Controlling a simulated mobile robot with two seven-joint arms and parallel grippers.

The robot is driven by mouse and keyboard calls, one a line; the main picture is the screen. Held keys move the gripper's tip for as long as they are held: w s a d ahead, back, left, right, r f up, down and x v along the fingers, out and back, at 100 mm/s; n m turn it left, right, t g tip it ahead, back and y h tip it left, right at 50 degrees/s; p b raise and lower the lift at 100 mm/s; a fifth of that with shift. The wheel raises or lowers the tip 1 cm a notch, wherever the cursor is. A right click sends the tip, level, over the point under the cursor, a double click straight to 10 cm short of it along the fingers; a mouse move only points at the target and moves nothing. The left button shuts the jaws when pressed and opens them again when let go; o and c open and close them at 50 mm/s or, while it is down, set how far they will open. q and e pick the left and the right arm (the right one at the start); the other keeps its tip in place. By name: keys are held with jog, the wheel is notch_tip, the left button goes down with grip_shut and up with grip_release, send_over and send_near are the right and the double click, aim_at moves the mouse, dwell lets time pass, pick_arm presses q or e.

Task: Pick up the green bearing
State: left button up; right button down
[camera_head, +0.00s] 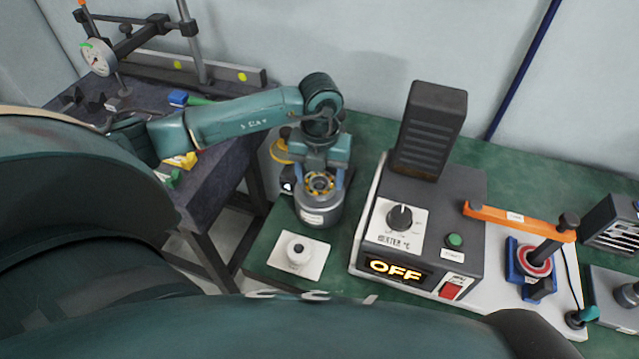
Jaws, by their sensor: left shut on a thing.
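My left arm comes in from the left, and its gripper (319,184) points down over the green table. Its blue fingers are shut on the sides of a small bearing (320,182) with a yellowish ring. I cannot clearly see green on this bearing. The bearing is directly above a grey metal cylinder (320,216); whether it touches the cylinder I cannot tell. My right gripper is not in view.
A heater box (430,225) with a lit OFF display stands right of the gripper. A white plate with a round knob (298,256) lies in front. An orange bar (515,217) is further right. A dark side table (222,178) with a dial gauge (98,57) is at left.

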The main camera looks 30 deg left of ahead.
pick_arm(q)
jog(key=c, duration=0.4)
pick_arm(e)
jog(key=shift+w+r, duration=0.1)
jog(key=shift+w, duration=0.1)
